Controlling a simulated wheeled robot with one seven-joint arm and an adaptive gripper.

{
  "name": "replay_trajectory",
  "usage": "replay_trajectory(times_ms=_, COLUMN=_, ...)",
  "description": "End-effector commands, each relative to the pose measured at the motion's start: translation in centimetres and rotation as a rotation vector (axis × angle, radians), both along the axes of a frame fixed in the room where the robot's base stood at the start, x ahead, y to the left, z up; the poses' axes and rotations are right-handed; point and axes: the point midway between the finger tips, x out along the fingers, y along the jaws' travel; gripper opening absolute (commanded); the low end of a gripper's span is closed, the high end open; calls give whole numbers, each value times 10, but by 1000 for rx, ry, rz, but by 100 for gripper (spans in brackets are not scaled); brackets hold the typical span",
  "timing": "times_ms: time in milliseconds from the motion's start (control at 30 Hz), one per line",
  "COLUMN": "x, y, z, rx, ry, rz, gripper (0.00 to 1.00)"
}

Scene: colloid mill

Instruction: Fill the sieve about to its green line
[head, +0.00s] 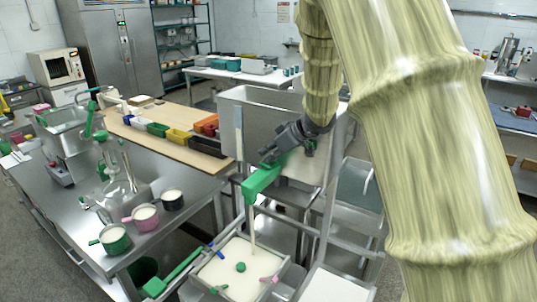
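A square metal-rimmed container (287,264), which I take to be the sieve, sits low at the bottom centre of the head view, full of pale white material. I cannot make out a green line on it. Above it is a green spout-like piece (261,181) on the front of a large steel hopper. A thin pale stream (251,228) runs from this piece down into the container. My gripper (284,152) is at the upper end of the green piece. Its fingertips overlap it in the picture, and I cannot tell whether they are shut on it.
The steel hopper (262,100) and its frame stand behind my gripper. A steel table (185,205) at left carries cups of white material and glassware. A green-handled piece (172,276) lies left of the container. Another white-filled tray (335,287) is at right.

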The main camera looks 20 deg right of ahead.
Motion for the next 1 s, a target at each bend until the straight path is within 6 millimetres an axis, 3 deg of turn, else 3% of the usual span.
replay_trajectory(times_ms=33, x=-6, y=1, z=-13, rx=0, ry=20, rz=1, gripper=0)
replay_trajectory(times_ms=600, x=-6, y=1, z=-13, rx=0, ry=20, rz=1, gripper=0)
replay_trajectory(times_ms=1000, x=-6, y=2, z=14, rx=0, ry=15, rz=1, gripper=0)
